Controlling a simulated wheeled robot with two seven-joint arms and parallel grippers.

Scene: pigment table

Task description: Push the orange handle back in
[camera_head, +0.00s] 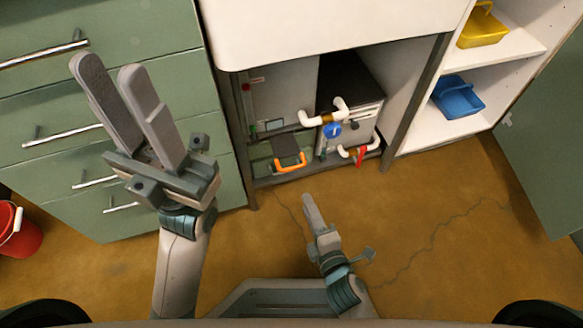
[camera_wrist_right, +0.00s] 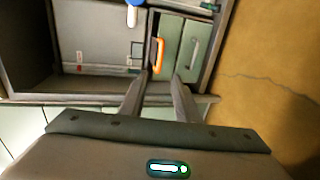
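My left gripper (camera_head: 108,66) is open and empty, raised in front of the green drawers, away from the handle.
White pipes (camera_head: 324,113) with a blue knob (camera_head: 332,130) and a red lever (camera_head: 360,156) stick out right of the handle. Green drawers (camera_head: 100,45) with bar handles stand left. Shelves hold a yellow bin (camera_head: 482,28) and blue bin (camera_head: 458,97). The brown floor (camera_head: 430,215) is clear.

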